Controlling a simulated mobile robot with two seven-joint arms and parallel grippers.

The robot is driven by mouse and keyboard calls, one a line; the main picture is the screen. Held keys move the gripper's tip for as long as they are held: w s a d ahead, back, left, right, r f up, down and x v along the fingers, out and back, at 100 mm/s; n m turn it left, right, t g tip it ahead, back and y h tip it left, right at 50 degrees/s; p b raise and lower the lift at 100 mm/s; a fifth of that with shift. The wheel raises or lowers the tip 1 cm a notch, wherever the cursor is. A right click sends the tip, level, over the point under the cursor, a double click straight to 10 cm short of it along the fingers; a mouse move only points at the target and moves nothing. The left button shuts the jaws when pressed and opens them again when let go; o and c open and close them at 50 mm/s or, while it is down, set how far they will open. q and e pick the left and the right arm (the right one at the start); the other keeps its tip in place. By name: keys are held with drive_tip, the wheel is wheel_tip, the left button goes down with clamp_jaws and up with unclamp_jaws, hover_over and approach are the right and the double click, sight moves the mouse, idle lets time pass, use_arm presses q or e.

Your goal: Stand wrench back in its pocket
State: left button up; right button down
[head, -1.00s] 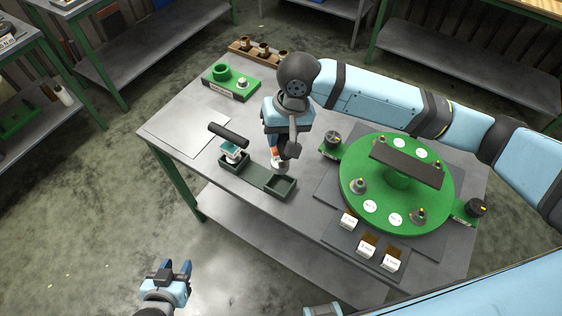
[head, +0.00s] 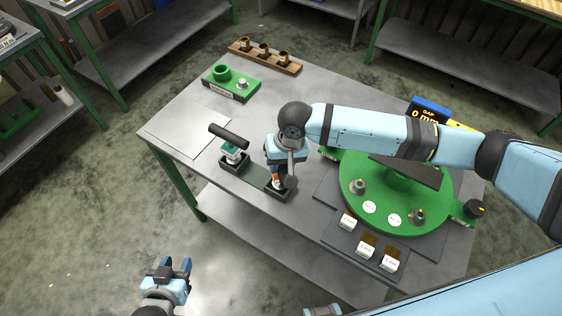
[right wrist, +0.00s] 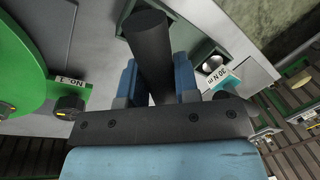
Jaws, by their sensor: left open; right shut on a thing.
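My right gripper (head: 281,172) is over the right-hand pocket (head: 285,194) of the dark green two-pocket holder (head: 247,176). It is shut on the wrench, whose dark round handle (right wrist: 150,50) shows between the fingers in the right wrist view. An orange part of the wrench (head: 275,172) shows under the gripper in the head view. The wrench's lower end and its contact with the pocket are hidden. A second wrench with a black handle (head: 229,136) and teal body stands in the left-hand pocket. My left gripper (head: 174,279) is open and empty, off the table.
A green turntable (head: 435,205) with small fittings fills the table's right side, partly under my right arm. White-labelled blocks (head: 366,250) lie in front of it. A green fixture (head: 231,83) and a wooden rack (head: 264,57) stand at the back left. The left corner is mostly clear.

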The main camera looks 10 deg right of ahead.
drive_tip(key=c, duration=0.8)
unclamp_jaws()
drive_tip(key=shift+f, duration=0.1)
drive_tip(key=shift+c, duration=0.2)
drive_tip(key=shift+r, duration=0.4)
wheel_tip(320, 180, up, 11)
drive_tip(key=d+b, duration=0.1)
drive_tip(key=d, duration=0.1)
drive_tip(key=shift+d+r, duration=0.15)
drive_tip(key=shift+s, duration=0.1)
